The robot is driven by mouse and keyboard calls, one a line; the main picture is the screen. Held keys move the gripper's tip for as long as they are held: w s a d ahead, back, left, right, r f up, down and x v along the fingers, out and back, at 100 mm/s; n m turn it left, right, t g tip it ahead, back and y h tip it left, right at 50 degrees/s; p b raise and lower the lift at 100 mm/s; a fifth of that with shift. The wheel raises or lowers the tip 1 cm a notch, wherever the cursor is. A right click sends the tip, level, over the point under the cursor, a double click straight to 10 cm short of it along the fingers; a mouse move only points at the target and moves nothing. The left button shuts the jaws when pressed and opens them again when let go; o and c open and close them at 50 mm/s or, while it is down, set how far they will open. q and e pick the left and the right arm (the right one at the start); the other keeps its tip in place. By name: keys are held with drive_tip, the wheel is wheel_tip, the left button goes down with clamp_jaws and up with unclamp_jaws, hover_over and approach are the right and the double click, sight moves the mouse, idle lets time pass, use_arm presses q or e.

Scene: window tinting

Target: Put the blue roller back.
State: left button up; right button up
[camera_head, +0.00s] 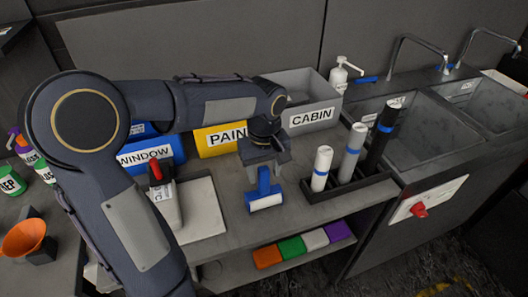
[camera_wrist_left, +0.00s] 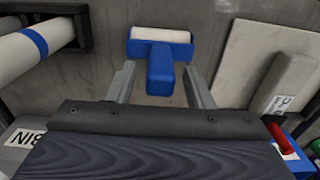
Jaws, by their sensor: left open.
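The blue roller (camera_head: 263,192) has a blue handle and frame with a white roll. It lies on the grey counter in the middle of the head view. In the left wrist view the blue roller (camera_wrist_left: 161,58) shows at the top centre, its handle pointing toward my gripper. My left gripper (camera_head: 265,160) is above the handle end. In the left wrist view the left gripper (camera_wrist_left: 160,84) is open, with one finger on each side of the handle and gaps between. My right gripper is not in view.
A black rack (camera_head: 345,189) with several upright film rolls stands to the right. Bins labelled WINDOW (camera_head: 150,153), PAIN (camera_head: 222,138) and CABIN (camera_head: 312,116) stand behind. A pale board (camera_head: 201,212) lies to the left. Coloured cloths (camera_head: 292,247) sit on a lower shelf.

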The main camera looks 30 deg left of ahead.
use_arm(q)
wheel_tip(320, 180, up, 10)
drive_tip(key=shift+f, duration=0.1)
drive_tip(key=shift+r, duration=0.3)
drive_tip(key=shift+s, duration=0.45)
drive_tip(key=s+d+f+m+t+h, duration=0.2)
drive_tip(key=s+f+m, duration=0.2)
drive_tip(key=s, duration=0.4)
drive_tip(key=s+d+f+m+t+h, duration=0.1)
drive_tip(key=s+d+f+m+t, duration=0.1)
drive_tip(key=s, duration=0.6)
wheel_tip(320, 180, down, 2)
drive_tip(key=shift+f+m+t+h, duration=0.15)
drive_tip(key=shift+m+t+h, duration=0.25)
drive_tip(key=shift+m+t, duration=0.6)
